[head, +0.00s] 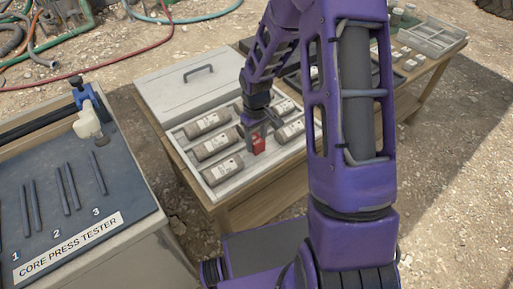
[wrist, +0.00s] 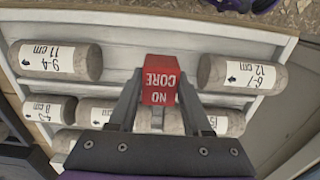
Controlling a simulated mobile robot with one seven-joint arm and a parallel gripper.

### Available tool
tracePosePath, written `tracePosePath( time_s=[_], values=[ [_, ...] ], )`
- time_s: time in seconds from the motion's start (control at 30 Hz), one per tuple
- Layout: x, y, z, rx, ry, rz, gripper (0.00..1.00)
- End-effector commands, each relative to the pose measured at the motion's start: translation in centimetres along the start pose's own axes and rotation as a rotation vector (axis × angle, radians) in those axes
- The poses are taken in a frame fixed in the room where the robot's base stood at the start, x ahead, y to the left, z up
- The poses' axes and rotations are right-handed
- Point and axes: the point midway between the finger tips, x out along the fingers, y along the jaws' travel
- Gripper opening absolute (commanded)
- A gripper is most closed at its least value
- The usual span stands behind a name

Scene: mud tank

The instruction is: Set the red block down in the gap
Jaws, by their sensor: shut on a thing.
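The red block (head: 258,145), marked NO CORE, is held between the two fingers of my gripper (head: 257,132). In the wrist view the block (wrist: 160,80) sits at the fingertips (wrist: 160,92). It is in or just above the gap (wrist: 118,62) in one row of the pale core tray (head: 265,168). In that row a core marked 9-4, 11 cm (wrist: 60,61) lies to the left of the block and one marked 6-7, 12 cm (wrist: 243,75) to the right, both apart from it. I cannot tell whether the block touches the tray floor.
Several other cores (head: 208,124) lie in the tray's other rows. The tray's lid (head: 190,85), with a dark handle, is behind it. The wooden table (head: 250,200) bears the tray. A core press tester bench (head: 75,190) stands at left. More trays (head: 430,35) are at the far right.

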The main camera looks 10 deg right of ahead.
Motion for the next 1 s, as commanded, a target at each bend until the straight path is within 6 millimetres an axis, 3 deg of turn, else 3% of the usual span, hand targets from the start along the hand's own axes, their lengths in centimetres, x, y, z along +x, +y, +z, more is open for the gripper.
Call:
tracePosePath(
  time_s=[0.2, 0.57, 0.6, 0.77, 1.0],
  values=[
    [3.1, -0.1, 0.1, 0.0, -0.002, -0.001, 0.0],
    [3.6, 0.0, 0.0, 0.0, 0.0, 0.0, 0.0],
    [3.6, 0.0, 0.0, 0.001, 0.0, 0.0, 0.53],
    [3.5, 0.0, 0.0, 0.001, 0.0, 0.0, 0.79],
    [3.5, 0.0, 0.0, 0.001, 0.0, 0.0, 0.79]
  ],
)
